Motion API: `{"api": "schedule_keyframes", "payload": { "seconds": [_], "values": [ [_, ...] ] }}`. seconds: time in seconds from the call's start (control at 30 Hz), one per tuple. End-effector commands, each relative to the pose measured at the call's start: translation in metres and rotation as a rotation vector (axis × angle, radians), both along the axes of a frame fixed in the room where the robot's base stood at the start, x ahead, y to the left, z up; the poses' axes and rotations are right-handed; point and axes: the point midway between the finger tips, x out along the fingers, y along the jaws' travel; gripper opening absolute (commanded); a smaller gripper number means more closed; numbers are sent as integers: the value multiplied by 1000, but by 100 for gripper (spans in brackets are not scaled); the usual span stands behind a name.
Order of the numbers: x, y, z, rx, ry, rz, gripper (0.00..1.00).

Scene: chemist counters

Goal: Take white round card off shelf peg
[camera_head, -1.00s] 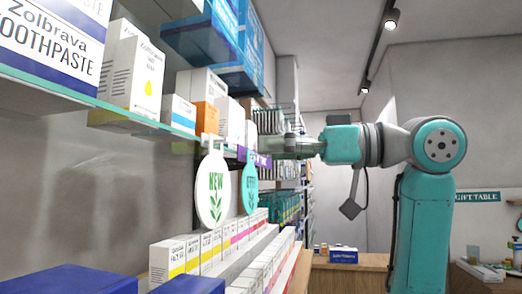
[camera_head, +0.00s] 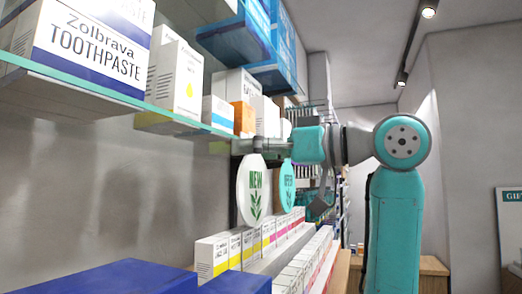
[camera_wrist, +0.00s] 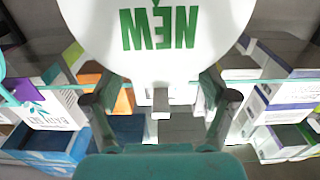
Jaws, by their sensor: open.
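The white round card (camera_head: 251,192), printed with a green "NEW" and a leaf, hangs upright below the glass shelf in the head view. In the wrist view the card (camera_wrist: 155,38) is upside down, large and close, filling the top middle. My gripper (camera_wrist: 161,101) is open, its two fingers spread apart just below the card's printed face in that view. A small light block, perhaps the peg or card tab, shows between them. In the head view my gripper reaches in from the right at the card's top; its fingertips are hard to make out.
A teal round card (camera_head: 287,186) hangs just right of the white one. Boxes, including Zolbrava toothpaste (camera_head: 95,45), stand on the glass shelf (camera_head: 90,98) above. Rows of small cartons (camera_head: 235,250) stand below, with a blue box (camera_head: 105,278) in front.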

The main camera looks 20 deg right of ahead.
Motion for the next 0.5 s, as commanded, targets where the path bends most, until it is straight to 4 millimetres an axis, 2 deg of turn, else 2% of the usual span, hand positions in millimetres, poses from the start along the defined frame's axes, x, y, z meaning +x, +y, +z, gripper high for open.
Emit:
{"api": "schedule_keyframes", "payload": {
  "seconds": [0.13, 0.4, 0.5],
  "values": [
    [0, 0, 0, 0, 0, 0, 84],
    [0, 0, 0, 0, 1, 0, 18],
    [0, 0, -1, 0, 3, 0, 17]
  ]
}}
